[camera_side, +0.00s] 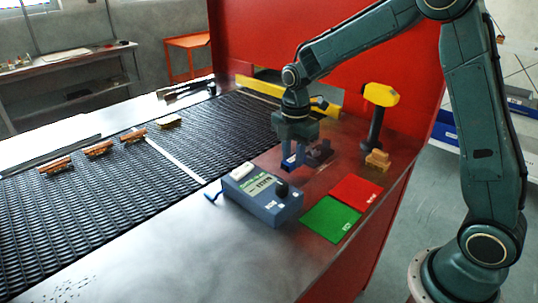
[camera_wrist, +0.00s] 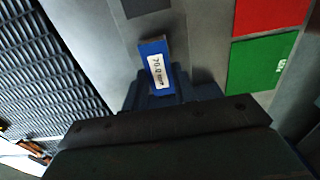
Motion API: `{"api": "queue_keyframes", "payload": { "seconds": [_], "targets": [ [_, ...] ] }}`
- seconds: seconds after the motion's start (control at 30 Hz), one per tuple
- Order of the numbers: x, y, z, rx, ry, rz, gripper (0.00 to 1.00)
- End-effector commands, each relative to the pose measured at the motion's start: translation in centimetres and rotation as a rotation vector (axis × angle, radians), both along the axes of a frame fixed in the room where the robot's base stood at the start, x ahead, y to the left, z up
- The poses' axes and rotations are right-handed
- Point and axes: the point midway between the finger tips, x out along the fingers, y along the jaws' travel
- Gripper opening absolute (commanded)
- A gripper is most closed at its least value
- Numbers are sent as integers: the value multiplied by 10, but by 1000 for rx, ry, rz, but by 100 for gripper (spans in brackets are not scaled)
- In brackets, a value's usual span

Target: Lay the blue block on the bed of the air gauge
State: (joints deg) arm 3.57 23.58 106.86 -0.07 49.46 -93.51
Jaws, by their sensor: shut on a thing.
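My gripper (camera_side: 292,156) points down and is shut on the blue block (camera_side: 289,164). In the wrist view the block (camera_wrist: 144,50) sticks out from between the fingers (camera_wrist: 154,92) and carries a white label reading about 70.0 mm. The air gauge appears to be the blue-grey box (camera_side: 258,198) with a display and black knob, in front of my gripper. The block is behind it and apart from it in the side view. I cannot tell for sure which part is its bed; a white pad (camera_side: 242,170) sits at its back left.
A dark mesh belt (camera_side: 100,195) with several brown pieces runs at left. A red mat (camera_side: 356,192) and a green mat (camera_side: 330,219) lie right of the gauge. A dark fixture (camera_side: 319,153) is beside my gripper.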

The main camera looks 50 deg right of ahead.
Motion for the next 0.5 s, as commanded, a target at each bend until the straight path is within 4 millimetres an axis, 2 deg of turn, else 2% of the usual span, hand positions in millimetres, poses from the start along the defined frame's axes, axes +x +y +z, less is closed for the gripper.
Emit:
{"api": "queue_keyframes", "payload": {
  "seconds": [0.2,0.5],
  "targets": [
    [0,0,-23,0,1,0,0],
    [0,0,-26,0,-1,0,0]
  ]
}}
